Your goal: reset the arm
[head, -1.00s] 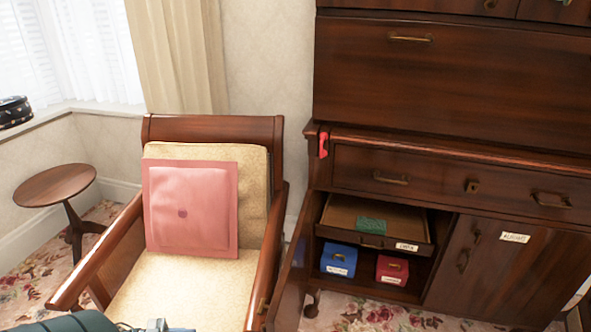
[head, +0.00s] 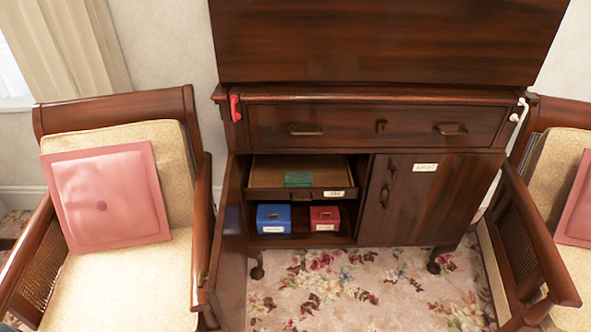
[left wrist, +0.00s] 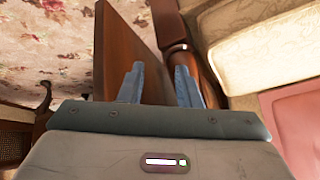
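My left gripper (left wrist: 159,84) shows in the left wrist view, its two blue-grey fingers apart with nothing held between them. A brown wooden panel (left wrist: 118,45), apparently the cabinet's open door, lies beyond the fingers; I cannot tell how far. In the head view I see no gripper clearly, and my right gripper is in neither view. The dark wood cabinet (head: 380,117) stands in the middle, its left door (head: 232,245) swung open and its right door (head: 415,200) shut.
Inside the cabinet are a pulled-out drawer (head: 265,172) with a green item (head: 298,179), a blue box (head: 273,218) and a red box (head: 325,218). An armchair (head: 150,265) stands left, another (head: 575,155) right. Flowered carpet (head: 340,290) lies clear in front.

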